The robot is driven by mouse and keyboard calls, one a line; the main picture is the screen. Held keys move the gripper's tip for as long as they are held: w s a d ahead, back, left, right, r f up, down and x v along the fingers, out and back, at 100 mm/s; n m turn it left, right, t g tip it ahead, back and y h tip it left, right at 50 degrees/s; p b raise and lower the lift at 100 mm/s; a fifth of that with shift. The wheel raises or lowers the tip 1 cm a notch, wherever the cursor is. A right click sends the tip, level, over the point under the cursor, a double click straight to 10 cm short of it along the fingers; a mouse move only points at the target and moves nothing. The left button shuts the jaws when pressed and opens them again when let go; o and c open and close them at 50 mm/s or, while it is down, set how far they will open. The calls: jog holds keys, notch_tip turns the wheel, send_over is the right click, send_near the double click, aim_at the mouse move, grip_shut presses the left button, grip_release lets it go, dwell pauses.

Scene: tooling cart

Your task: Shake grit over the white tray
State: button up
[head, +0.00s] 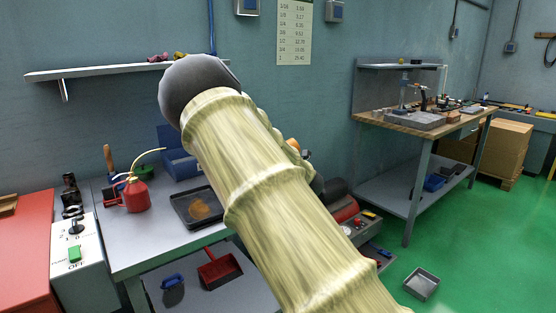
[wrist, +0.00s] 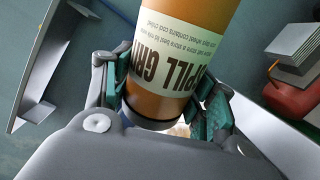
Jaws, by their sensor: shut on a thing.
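My gripper (wrist: 165,105) is shut on an orange-brown grit container (wrist: 182,25) with a white label reading "SPILL GRIT"; the lettering is upside down in the wrist view. Green finger pads sit on both sides of it, near a dark band at its lower end in the picture. In the head view my arm hides the gripper and most of the container; a small orange patch (head: 293,145) shows past the arm. A dark tray (head: 181,212) with a brown patch in it lies on the cart top, left of my arm. No clearly white tray shows on the cart.
A red oil can (head: 136,195) with a long spout and a blue bin (head: 180,164) stand near the dark tray on the cart (head: 130,255). A red dustpan (head: 218,268) lies on the shelf below. A light grey tray (head: 421,284) lies on the green floor. A workbench (head: 420,131) stands at right.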

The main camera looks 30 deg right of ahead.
jog(key=shift+w, duration=1.65)
jog(key=shift+w, duration=0.2)
jog(key=shift+w+b, duration=0.4)
jog(key=shift+w, duration=1.65)
jog(key=shift+a, duration=0.1)
jog(key=shift+a+b, duration=0.45)
jog(key=shift+a, duration=1.65)
jog(key=shift+s+b, duration=0.3)
jog(key=shift+s, duration=1.95)
jog(key=shift+s, duration=0.1)
